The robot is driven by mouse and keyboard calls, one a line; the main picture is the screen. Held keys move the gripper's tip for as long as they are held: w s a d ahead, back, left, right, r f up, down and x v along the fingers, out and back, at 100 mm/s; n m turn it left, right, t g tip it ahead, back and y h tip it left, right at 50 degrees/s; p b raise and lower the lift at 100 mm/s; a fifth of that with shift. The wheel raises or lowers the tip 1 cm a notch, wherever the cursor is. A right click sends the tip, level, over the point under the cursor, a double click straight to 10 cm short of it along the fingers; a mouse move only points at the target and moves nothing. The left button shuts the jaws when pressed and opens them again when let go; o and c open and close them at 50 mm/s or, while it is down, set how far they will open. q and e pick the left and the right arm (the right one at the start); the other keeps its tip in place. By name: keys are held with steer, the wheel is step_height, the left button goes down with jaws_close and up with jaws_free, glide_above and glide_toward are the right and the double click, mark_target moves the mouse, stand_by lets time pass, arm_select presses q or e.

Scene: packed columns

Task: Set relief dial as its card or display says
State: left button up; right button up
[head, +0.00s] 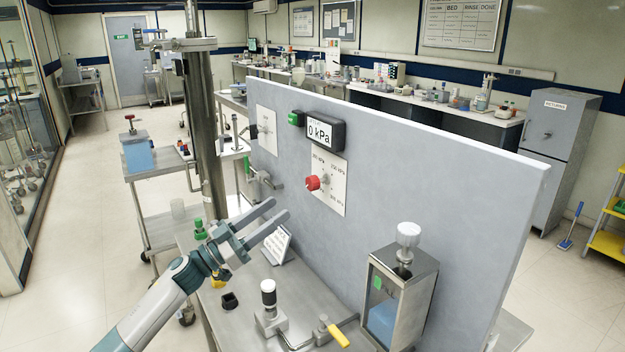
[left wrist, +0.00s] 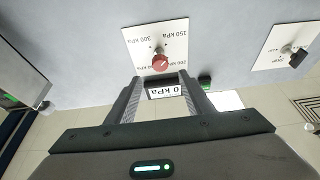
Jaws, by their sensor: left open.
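The red relief dial (head: 313,183) sits on a white plate (head: 332,199) with kPa labels, on the upright grey panel. In the left wrist view the dial (left wrist: 160,64) lies just ahead of the fingertips, roughly centred between them; its exact setting is too small to read. A display (head: 319,131) above it reads 0 kPa. A small card (head: 277,245) stands on the bench, its text unreadable and partly hidden by my fingers. My right gripper is out of view.
A green button (head: 296,118) sits left of the display. Another plate with a black knob (head: 265,130) is farther along the panel. Below stand a white-topped plunger (head: 268,291), a yellow-handled valve (head: 337,335) and a framed blue-liquid vessel (head: 384,318). Open air lies before the dial.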

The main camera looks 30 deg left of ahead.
mark_target(309, 185)
arm_select(q)
steer(key=p+x, duration=0.4)
steer(key=x, duration=0.7)
steer(key=shift+w+r, duration=0.2)
steer(key=shift+r, duration=0.1)
steer(key=shift+w+d+r+p, duration=0.15)
steer(key=shift+w+d+p, duration=0.2)
steer(key=shift+w, duration=0.25)
steer(key=c, duration=0.8)
steer(key=shift+c, duration=1.2)
